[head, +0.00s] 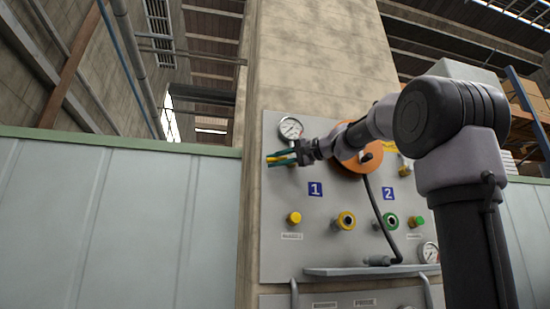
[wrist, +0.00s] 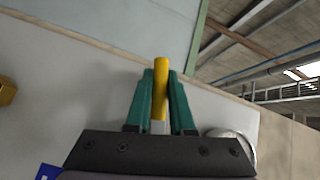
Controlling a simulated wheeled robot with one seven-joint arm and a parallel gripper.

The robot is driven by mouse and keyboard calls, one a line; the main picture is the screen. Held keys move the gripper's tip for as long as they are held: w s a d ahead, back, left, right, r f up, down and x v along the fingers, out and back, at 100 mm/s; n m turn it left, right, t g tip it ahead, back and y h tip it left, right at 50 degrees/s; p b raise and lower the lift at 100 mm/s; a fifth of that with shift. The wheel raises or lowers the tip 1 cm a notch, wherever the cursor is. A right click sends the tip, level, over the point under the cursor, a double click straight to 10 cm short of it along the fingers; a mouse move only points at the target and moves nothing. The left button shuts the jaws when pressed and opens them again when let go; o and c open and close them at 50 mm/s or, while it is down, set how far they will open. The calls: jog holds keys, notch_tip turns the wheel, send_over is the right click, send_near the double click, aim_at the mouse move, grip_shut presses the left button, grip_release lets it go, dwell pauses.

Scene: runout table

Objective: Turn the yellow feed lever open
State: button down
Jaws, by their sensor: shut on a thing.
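The yellow feed lever (wrist: 161,72) shows in the wrist view as a rounded yellow bar between the two green fingers of my gripper (wrist: 161,88). The fingers are shut on it, and its yellow end sticks out past their tips. In the head view my gripper (head: 280,158) is at the upper left of the grey panel (head: 278,255), just below a round gauge. A little yellow of the lever shows between the fingers there. The lever's pivot is hidden from both views.
The gauge (head: 291,128) is close above my gripper. Below are a blue 1 sign (head: 315,189), a yellow knob (head: 294,218) and other knobs. A ledge (head: 345,271) juts out low on the panel.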

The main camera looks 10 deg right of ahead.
jog(key=d+f+n+g+h, duration=0.1)
jog(key=n+h, duration=0.1)
jog(key=d+f+n+g+h, duration=0.1)
jog(key=f+n+h, duration=0.1)
jog(key=shift+d+f+g+h, duration=0.1)
jog(key=shift+f+g+h, duration=0.1)
jog(key=shift+g+h, duration=0.15)
jog(key=d+n+h, duration=0.1)
jog(key=f+h, duration=0.1)
jog(key=h, duration=0.1)
jog(key=shift+d+n+g, duration=0.25)
jog(key=shift+d+n, duration=0.1)
jog(key=shift+n, duration=0.05)
jog(key=shift+d+f+n+h, duration=0.15)
jog(key=shift+d+n+h, duration=0.4)
jog(key=shift+h, duration=0.3)
jog(key=shift+d+f+n+h, duration=0.15)
jog(key=shift+d+n+h, duration=0.2)
jog(key=shift+d+h, duration=0.4)
jog(key=c, duration=0.8)
grip_release()
